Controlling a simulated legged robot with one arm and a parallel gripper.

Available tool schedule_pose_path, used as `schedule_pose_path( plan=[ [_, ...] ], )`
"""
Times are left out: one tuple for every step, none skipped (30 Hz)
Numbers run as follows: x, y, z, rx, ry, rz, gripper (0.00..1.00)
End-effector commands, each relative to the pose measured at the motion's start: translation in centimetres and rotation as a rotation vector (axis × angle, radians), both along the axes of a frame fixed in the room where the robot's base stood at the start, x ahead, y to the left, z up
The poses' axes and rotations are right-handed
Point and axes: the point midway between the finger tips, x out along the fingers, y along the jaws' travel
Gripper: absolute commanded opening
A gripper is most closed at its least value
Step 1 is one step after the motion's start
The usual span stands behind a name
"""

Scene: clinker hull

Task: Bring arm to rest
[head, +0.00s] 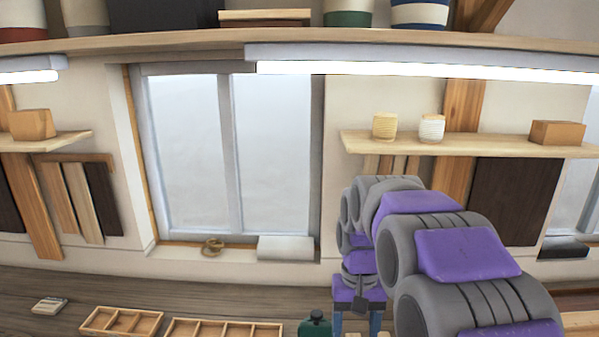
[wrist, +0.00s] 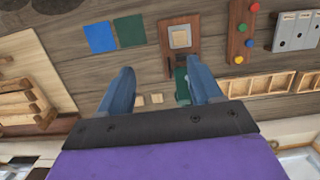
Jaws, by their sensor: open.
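My arm, purple and grey, reaches forward at the right of the head view and bends down at its far end. My gripper (head: 356,322) points down over the wooden bench, with its blue fingers partly cut off by the lower edge. In the wrist view my gripper (wrist: 160,75) has its two blue fingers spread wide apart with nothing held between them. A dark green container (head: 315,323) stands just left of the gripper in the head view. A green thing (wrist: 181,85) shows beside the right finger in the wrist view.
Divided wooden trays (head: 225,328) lie on the bench (head: 200,287). A shelf (head: 470,147) with twine spools is behind the arm. The wrist view shows a blue square (wrist: 100,37), a green square (wrist: 129,31), a board with coloured knobs (wrist: 240,35) and a wooden rack (wrist: 35,95).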

Motion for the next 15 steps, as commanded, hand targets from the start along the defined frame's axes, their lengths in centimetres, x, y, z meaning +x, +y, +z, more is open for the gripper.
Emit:
schedule_pose_path(
  plan=[
    [-1.7, -0.3, -1.1, -0.001, 0.001, -0.001, 0.65],
    [-2.6, -0.5, -1.4, -0.001, -0.001, 0.000, 0.65],
    [-3.9, -0.7, -2.0, -0.001, -0.001, 0.000, 0.65],
    [-4.8, -0.8, -2.4, -0.001, -0.002, 0.001, 0.65],
    [-5.8, -1.0, -2.8, -0.002, -0.003, 0.001, 0.65],
    [-7.1, -1.1, -3.4, -0.002, -0.001, 0.003, 0.65],
    [-8.0, -1.3, -3.9, -0.001, 0.000, 0.003, 0.65],
    [-9.1, -1.4, -4.4, -0.002, 0.001, 0.004, 0.65],
    [-10.4, -1.5, -5.1, -0.002, 0.000, 0.005, 0.65],
    [-11.3, -1.7, -5.7, -0.003, -0.001, 0.006, 0.65],
    [-12.3, -1.8, -6.3, -0.003, -0.001, 0.006, 0.65],
    [-13.6, -1.9, -7.0, -0.003, -0.002, 0.006, 0.65],
    [-14.6, -2.0, -7.7, -0.004, -0.001, 0.006, 0.65],
    [-15.7, -2.2, -8.3, -0.004, 0.001, 0.007, 0.65],
    [-17.0, -2.3, -9.2, -0.004, 0.000, 0.007, 0.65]
  ],
)
